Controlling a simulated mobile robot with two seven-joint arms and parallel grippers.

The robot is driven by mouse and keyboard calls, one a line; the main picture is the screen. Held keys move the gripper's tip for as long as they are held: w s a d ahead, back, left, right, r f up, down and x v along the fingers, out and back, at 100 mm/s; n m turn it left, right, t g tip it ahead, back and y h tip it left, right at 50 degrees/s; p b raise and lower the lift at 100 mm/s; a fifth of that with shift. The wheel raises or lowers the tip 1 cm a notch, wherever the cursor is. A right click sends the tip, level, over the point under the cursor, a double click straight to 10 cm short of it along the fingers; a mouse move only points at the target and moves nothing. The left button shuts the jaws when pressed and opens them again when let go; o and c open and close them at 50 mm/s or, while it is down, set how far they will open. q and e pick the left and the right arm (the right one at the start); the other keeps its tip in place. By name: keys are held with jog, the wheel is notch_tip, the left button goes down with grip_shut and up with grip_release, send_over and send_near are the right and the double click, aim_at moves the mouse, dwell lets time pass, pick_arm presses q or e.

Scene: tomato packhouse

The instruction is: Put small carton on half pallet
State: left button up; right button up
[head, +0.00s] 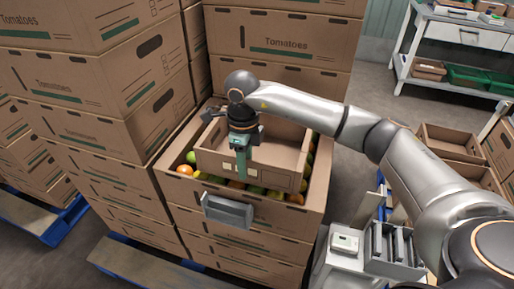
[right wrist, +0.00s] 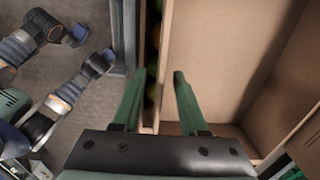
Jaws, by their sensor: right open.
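The small carton (head: 272,175) is an open, empty-looking brown box. It rests inside the top of a larger open carton (head: 313,200), with tomatoes showing around its edges. My right gripper (head: 241,172) points down at the small carton's near wall. It is open, and in the right wrist view its two green fingers (right wrist: 158,78) appear on either side of that wall (right wrist: 165,60); contact cannot be told. Blue pallets show at the left (head: 45,226) and under the stack (head: 135,262); which is the half pallet I cannot tell. My left gripper is not in view.
Tall stacks of tomato cartons (head: 85,75) stand to the left and behind (head: 285,35). A grey box-shaped part (head: 228,211) sits at the larger carton's front. A shelf bench (head: 462,32) and open cartons (head: 455,140) are at the right.

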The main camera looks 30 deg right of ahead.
jog(key=shift+f, duration=1.25)
grip_shut()
dwell(0.4)
